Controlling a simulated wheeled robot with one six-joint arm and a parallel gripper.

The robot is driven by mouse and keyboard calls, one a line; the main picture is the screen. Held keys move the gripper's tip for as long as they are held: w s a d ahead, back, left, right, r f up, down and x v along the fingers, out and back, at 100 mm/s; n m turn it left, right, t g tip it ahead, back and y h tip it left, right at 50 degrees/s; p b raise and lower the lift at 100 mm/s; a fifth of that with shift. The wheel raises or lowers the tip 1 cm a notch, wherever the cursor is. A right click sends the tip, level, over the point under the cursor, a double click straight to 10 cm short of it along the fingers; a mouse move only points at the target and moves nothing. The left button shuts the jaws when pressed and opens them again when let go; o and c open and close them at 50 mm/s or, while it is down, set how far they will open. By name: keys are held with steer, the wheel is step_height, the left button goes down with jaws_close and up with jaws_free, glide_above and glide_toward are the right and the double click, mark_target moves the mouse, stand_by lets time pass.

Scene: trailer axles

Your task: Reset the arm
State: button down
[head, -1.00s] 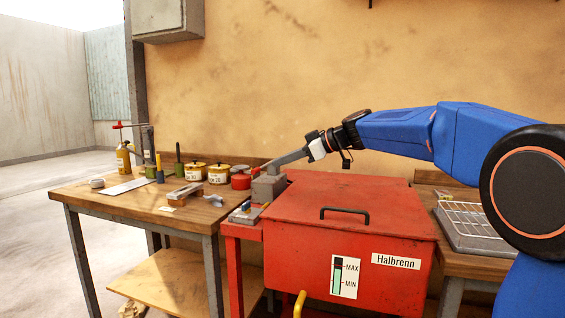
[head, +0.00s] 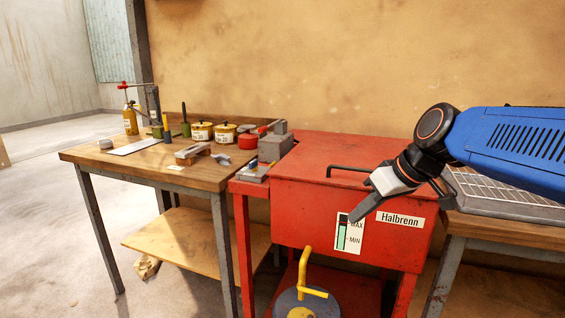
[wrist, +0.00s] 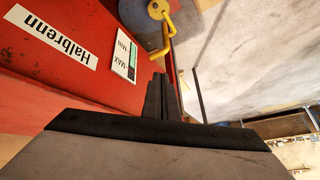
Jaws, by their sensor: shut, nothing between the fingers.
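My gripper (head: 357,216) hangs at the end of my blue arm, in front of the red parts washer labelled Halbrenn (head: 292,219). Its fingers are shut and empty and point down and to the left, over part of the level gauge (head: 341,238) in the head view. In the wrist view, the shut fingers (wrist: 161,82) show at the middle, with the washer's red front (wrist: 62,92) to the left.
A wooden workbench (head: 95,158) with cans, a bottle and tools stands left of the washer. A wire rack (head: 505,186) lies on the right bench. The floor at left is clear.

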steer(key=s+d+f+m+h, duration=0.2)
steer(key=s+d+f+m, duration=0.1)
steer(key=s+d+f, duration=0.2)
steer(key=s+d+f+m+h, duration=0.3)
steer(key=s+d+f, duration=0.3)
steer(key=s+f, duration=0.4)
steer(key=s, duration=0.3)
steer(key=shift+s+d, duration=0.15)
steer(key=shift+d, duration=0.05)
steer(key=c, duration=2.4)
jaws_free()
steer(key=shift+c, duration=0.2)
